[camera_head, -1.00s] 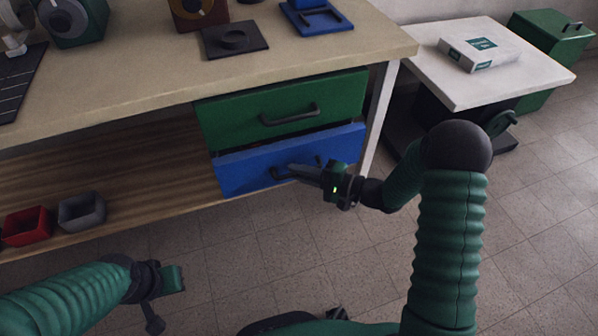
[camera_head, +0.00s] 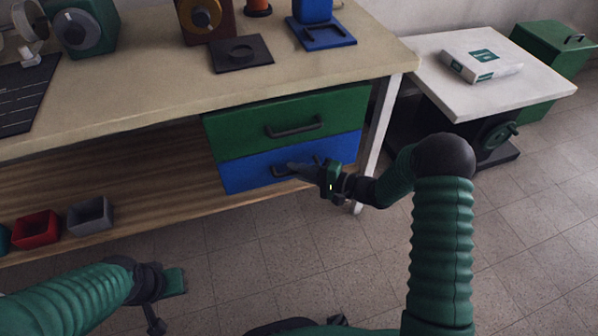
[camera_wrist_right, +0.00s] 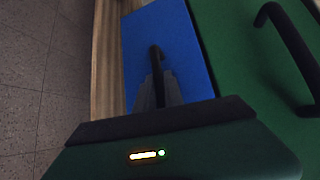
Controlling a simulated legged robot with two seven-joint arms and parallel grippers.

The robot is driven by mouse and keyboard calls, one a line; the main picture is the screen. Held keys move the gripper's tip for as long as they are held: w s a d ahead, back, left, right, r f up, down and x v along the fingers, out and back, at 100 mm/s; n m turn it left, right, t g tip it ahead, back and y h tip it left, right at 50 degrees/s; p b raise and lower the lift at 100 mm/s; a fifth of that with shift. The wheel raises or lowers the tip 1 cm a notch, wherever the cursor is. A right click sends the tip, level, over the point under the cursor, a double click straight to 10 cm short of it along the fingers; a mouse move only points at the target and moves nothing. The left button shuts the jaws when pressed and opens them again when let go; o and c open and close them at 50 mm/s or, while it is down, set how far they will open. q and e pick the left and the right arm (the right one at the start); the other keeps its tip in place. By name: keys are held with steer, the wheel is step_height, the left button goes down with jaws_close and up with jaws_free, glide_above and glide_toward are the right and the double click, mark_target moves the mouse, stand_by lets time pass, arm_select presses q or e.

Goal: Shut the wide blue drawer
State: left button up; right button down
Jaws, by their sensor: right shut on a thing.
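The wide blue drawer (camera_head: 245,172) is under the workbench, directly below the green drawer (camera_head: 255,122). Its front looks about flush with the green front, and no gap shows between them. My right gripper (camera_head: 303,169) is at its dark handle (camera_head: 279,173), shut on it. In the right wrist view the fingers (camera_wrist_right: 158,88) close on the handle (camera_wrist_right: 155,54) in front of the blue face (camera_wrist_right: 190,45); part of the handle is hidden by the fingers. My left gripper (camera_head: 165,290) hangs low at the left, away from the drawers; its fingers do not show clearly.
The workbench top (camera_head: 150,85) is above the drawers. A red bin (camera_head: 37,229) and a grey bin (camera_head: 90,215) sit on the low wooden shelf. A bench leg (camera_head: 377,145) stands just right of the drawers. Open floor lies in front.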

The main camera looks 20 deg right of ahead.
steer(key=c, duration=1.7)
jaws_free()
steer(key=shift+w+f, duration=0.15)
steer(key=shift+d+r, duration=0.15)
steer(key=shift+r, duration=0.05)
steer(key=p+v, duration=0.7)
steer(key=v, duration=0.9)
steer(key=shift+s+d+f, duration=0.15)
steer(key=shift+s+d, duration=0.05)
steer(key=shift+s, duration=0.15)
